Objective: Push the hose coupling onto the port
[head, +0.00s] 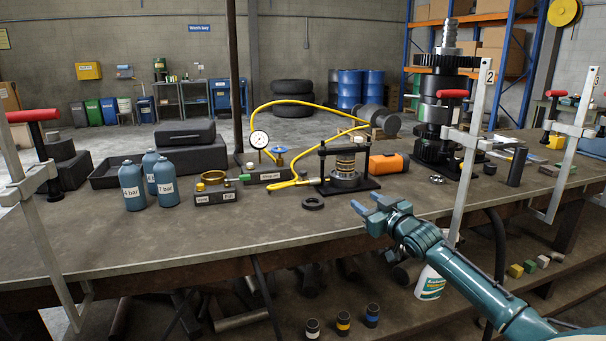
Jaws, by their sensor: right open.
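My right gripper (363,200) is open and empty above the front part of the bench, its blue fingers pointing left. A yellow hose (318,101) arcs over the bench from near a pressure gauge (259,140) and loops back down. A yellow-gold end that looks like the hose coupling (283,186) lies on the bench, left of my right gripper and apart from it. A black press-like fixture (345,184) holds a round stack behind the gripper. A small fitting at its left side, possibly the port (314,181), is too small to make out surely. My left gripper is out of view.
A black ring (313,203) lies in front of the fixture. Blue bottles (133,186) and a block with a brass ring (215,190) stand left. An orange case (388,163) and tall gear stack (437,110) stand right. A grey clamp upright (469,150) rises near my right arm.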

